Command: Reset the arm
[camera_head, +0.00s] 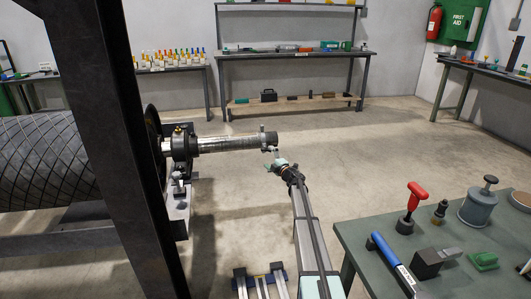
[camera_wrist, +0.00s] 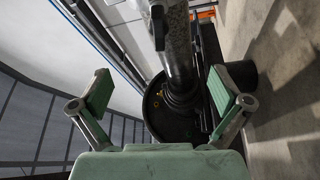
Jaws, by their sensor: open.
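My gripper (camera_head: 272,156) is at the end of my outstretched arm, close to the free end of the pulley shaft (camera_head: 230,143) in the head view. In the wrist view my gripper (camera_wrist: 162,97) has its two green-padded fingers spread wide, with nothing held between them. The metal shaft (camera_wrist: 180,45) shows beyond the fingers in the wrist view, running toward a dark round part (camera_wrist: 170,120). Whether a finger touches the shaft cannot be told. A bearing housing (camera_head: 180,145) surrounds the shaft near the drum.
The ribbed conveyor drum (camera_head: 45,160) and a dark upright post (camera_head: 105,130) stand at left. A green-topped table (camera_head: 385,228) with a red-handled tool (camera_head: 411,208), a blue tool (camera_head: 393,262) and a grey canister (camera_head: 479,206) is at lower right. Open floor (camera_head: 370,150) lies between.

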